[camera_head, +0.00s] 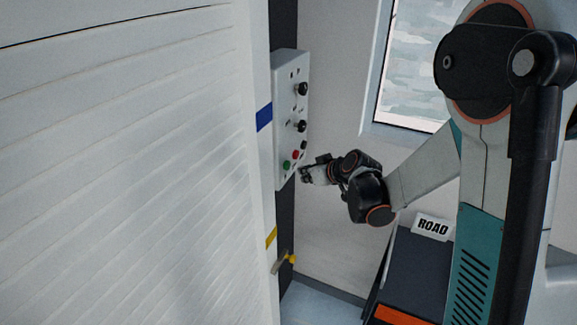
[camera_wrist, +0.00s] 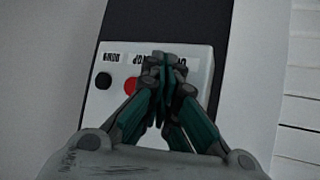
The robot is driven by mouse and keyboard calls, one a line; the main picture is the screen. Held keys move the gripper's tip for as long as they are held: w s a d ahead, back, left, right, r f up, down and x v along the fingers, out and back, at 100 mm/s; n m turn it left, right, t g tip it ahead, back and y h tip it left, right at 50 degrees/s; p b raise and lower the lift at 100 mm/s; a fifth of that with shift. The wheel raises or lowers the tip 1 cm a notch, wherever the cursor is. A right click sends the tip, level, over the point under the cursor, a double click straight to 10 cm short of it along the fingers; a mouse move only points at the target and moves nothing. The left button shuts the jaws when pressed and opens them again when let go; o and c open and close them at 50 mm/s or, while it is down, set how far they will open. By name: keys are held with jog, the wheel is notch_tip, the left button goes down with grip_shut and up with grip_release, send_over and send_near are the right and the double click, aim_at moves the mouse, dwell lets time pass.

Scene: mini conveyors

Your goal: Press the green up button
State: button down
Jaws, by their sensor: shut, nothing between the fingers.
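The green up button (camera_head: 287,165) sits low on the pale control box (camera_head: 288,112) in the head view, beside a red button (camera_head: 295,154). My gripper (camera_head: 303,174) is just right of the box's lower end, close to the green button. I cannot tell whether it touches the box. In the wrist view my gripper (camera_wrist: 164,62) has its fingers together, empty, in front of the box's button face. The red button (camera_wrist: 130,84) and a black button (camera_wrist: 103,81) show left of the fingers. The green button is hidden behind the fingers there.
Black knobs (camera_head: 302,89) are higher on the box. A white slatted shutter (camera_head: 130,160) fills the left. A yellow-handled lever (camera_head: 284,262) is below the box. A dark case with a ROAD label (camera_head: 432,226) stands at lower right, below a window (camera_head: 415,65).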

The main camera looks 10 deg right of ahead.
aim_at(287, 165)
jog(key=shift+w+a, duration=0.55)
jog(key=shift+a, duration=0.2)
jog(key=shift+a, duration=0.1)
dwell(0.9)
jog(key=shift+w+a+b, duration=0.2)
jog(key=shift+a+b, duration=0.05)
jog(key=shift+b, duration=0.05)
